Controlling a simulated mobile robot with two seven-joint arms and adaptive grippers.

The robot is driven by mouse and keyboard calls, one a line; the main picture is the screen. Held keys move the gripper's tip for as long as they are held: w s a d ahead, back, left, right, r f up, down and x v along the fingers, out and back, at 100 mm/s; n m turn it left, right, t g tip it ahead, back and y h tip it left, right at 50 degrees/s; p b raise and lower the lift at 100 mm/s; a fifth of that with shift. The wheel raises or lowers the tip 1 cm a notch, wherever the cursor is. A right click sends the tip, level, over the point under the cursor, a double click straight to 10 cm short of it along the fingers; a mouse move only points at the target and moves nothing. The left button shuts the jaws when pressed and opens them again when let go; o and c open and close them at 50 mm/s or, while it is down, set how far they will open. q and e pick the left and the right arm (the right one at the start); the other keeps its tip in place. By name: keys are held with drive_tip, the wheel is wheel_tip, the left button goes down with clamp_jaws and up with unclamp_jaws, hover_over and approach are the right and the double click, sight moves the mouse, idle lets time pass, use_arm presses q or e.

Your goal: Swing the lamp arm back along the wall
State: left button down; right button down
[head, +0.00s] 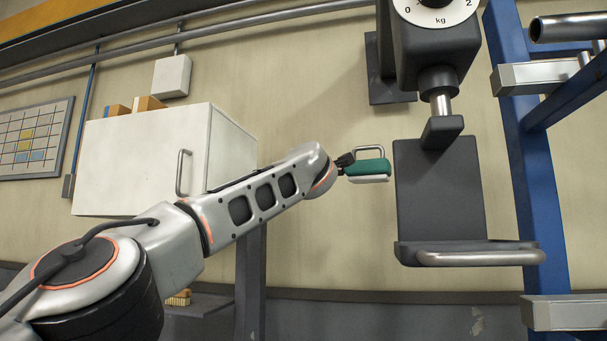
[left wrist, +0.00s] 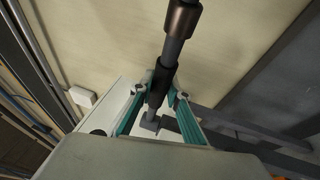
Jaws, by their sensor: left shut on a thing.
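A dark rod with thicker sleeves (left wrist: 174,46), which looks like part of the lamp arm, runs from the top of the left wrist view down between teal side pieces. My left gripper (left wrist: 160,95) is shut on it there. In the head view my left arm reaches in from the lower left, and its end is in front of the wall. A small teal block with a pale underside (head: 370,168) and a metal loop above it shows at that end. I cannot tell there where gripper and held part meet. My right gripper is in neither view.
A white wall cabinet (head: 140,160) is at left. A blue frame (head: 530,160) stands at right.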

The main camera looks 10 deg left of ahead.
use_arm(q)
drive_tip(key=shift+r, duration=0.15)
drive_tip(key=c, duration=1.9)
unclamp_jaws()
drive_tip(key=shift+s+d, duration=0.15)
drive_tip(key=shift+s, duration=0.5)
drive_tip(key=v, duration=1)
drive_tip(key=shift+s+f, duration=0.3)
drive_tip(key=shift+f, duration=0.05)
